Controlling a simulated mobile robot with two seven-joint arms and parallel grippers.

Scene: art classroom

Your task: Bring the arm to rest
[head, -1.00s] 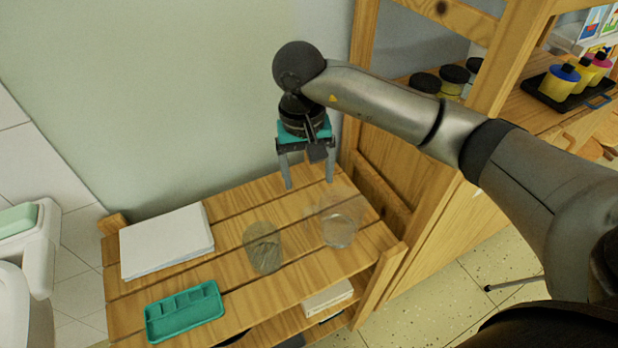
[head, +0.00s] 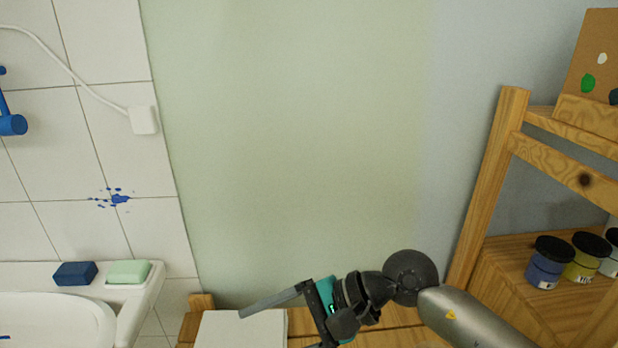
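My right arm comes in from the lower right. Its gripper (head: 284,328) points left over the wooden shelf unit (head: 400,338), close to the white paper stack (head: 240,328) in the picture. One grey finger reaches out over the stack; the other is mostly cut off by the bottom edge. The fingers are spread apart, and I see nothing between them. My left gripper is not in view.
A wooden rack (head: 487,200) with paint jars (head: 550,262) stands at the right. A sink (head: 50,318) with a green soap bar (head: 128,272) and a blue block (head: 75,273) is at the lower left. The green wall (head: 300,150) behind is bare.

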